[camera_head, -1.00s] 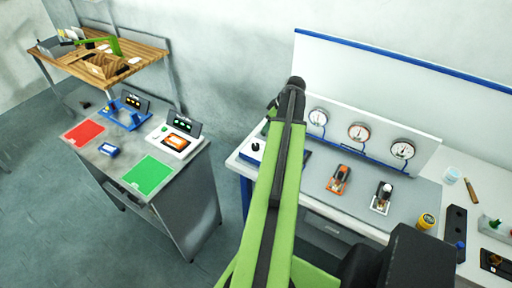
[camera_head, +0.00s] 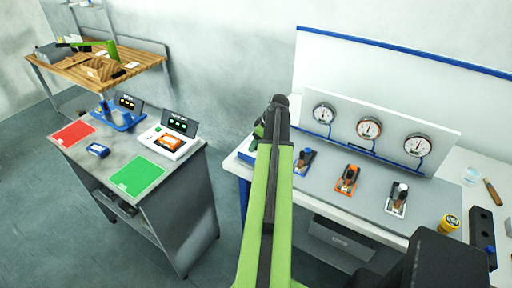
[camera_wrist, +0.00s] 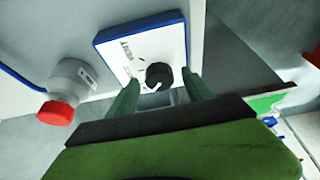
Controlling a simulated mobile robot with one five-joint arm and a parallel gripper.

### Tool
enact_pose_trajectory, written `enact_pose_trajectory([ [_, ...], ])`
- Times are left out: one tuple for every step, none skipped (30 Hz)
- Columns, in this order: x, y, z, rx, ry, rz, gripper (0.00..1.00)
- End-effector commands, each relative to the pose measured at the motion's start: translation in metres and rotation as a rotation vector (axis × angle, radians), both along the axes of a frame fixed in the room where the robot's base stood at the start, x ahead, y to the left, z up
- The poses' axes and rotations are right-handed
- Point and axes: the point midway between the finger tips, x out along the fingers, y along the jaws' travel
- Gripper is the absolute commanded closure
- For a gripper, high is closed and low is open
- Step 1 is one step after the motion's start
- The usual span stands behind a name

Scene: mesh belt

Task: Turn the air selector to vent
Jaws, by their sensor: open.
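The air selector (camera_wrist: 158,75) is a black round knob with a white pointer mark, on a white plate (camera_wrist: 118,42) with a blue edge. The pointer is on the knob's near side in the wrist view; the small print around it is too blurred to read surely. My gripper (camera_wrist: 160,92) is open, one finger on each side of the knob, with the knob a little beyond the fingertips. I cannot tell whether they touch. In the head view my arm hides the knob; only the plate's edge (camera_head: 245,154) shows at the bench's left end.
Several valves (camera_head: 347,180) stand on the bench below gauges (camera_head: 369,128). A grey side table (camera_head: 85,155) stands left, with a floor gap between.

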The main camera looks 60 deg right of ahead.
Motion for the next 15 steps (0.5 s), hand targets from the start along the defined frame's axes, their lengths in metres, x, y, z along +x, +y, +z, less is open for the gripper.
enact_pose_trajectory([
  [-0.0002, 0.0, 0.0007, 0.0, 0.0, 0.0, 0.41],
  [-0.0003, 0.0, 0.0006, 0.0, 0.0, 0.0, 0.43],
  [-0.0003, 0.0, 0.0006, 0.0, 0.0, 0.0, 0.48],
  [-0.0003, 0.0, 0.0006, 0.0, 0.0, 0.0, 0.52],
  [-0.0003, 0.0, 0.0006, 0.0, 0.0, 0.0, 0.56],
  [-0.0004, -0.0001, 0.0006, 0.0, 0.0, 0.0, 0.61],
  [-0.0004, -0.0001, 0.0006, 0.0, 0.0, 0.0, 0.65],
  [-0.0005, -0.0001, 0.0006, 0.0, 0.0, 0.0, 0.69],
  [-0.0005, -0.0001, 0.0006, 0.0, 0.0, 0.0, 0.75],
  [-0.0005, -0.0001, 0.0006, 0.0, 0.0, 0.0, 0.79],
  [-0.0005, -0.0001, 0.0005, 0.0, 0.0, 0.0, 0.82],
  [-0.0005, -0.0001, 0.0005, 0.0, 0.0, 0.0, 0.88],
  [-0.0005, -0.0002, 0.0005, 0.0, 0.0, 0.0, 0.92],
  [-0.0005, -0.0002, 0.0005, 0.0, 0.0, 0.0, 0.96],
  [-0.0006, -0.0002, 0.0005, 0.0, 0.0, 0.0, 1.0],
])
